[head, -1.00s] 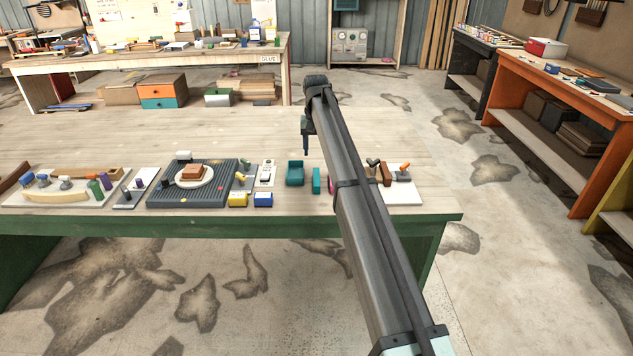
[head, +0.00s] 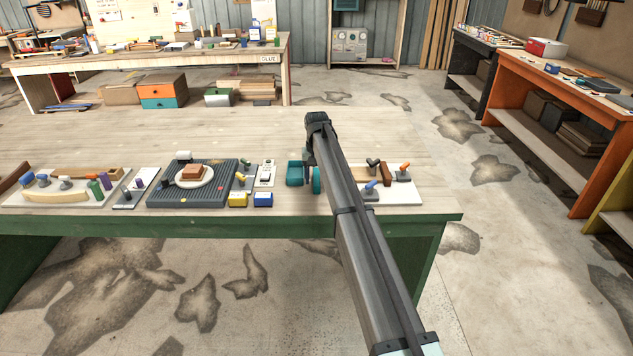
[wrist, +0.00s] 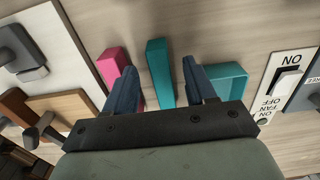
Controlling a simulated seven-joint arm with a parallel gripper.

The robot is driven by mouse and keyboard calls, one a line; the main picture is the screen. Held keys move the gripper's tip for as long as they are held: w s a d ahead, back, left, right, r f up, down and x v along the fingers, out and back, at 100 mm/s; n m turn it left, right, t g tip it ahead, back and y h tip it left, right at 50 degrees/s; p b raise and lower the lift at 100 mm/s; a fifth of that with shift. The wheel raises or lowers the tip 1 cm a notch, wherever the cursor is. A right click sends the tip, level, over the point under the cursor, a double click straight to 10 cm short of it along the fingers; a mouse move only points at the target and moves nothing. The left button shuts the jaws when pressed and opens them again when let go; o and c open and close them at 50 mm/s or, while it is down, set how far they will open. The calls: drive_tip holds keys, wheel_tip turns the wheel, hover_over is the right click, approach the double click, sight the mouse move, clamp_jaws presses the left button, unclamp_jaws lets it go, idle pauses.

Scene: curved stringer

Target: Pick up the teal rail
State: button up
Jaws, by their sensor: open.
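The teal rail (wrist: 160,72) is a straight narrow bar on the pale wooden bench. In the wrist view it lies between the two blue-grey fingers of my gripper (wrist: 159,66), with gaps on both sides. The fingers are open and not closed on it. In the head view only a bit of the teal rail (head: 316,181) shows beside my arm, which hides most of the gripper. Height of the fingertips over the bench is hard to tell.
A teal open tray (wrist: 225,78) lies close to the right finger. A pink block (wrist: 117,62) is near the left finger. A white switch panel (wrist: 290,80) is farther right. A white board with tools (head: 405,190) lies to the right in the head view.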

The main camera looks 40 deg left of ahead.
wheel_tip(320, 180, down, 2)
drive_tip(key=shift+f, duration=0.1)
clamp_jaws()
idle(0.5)
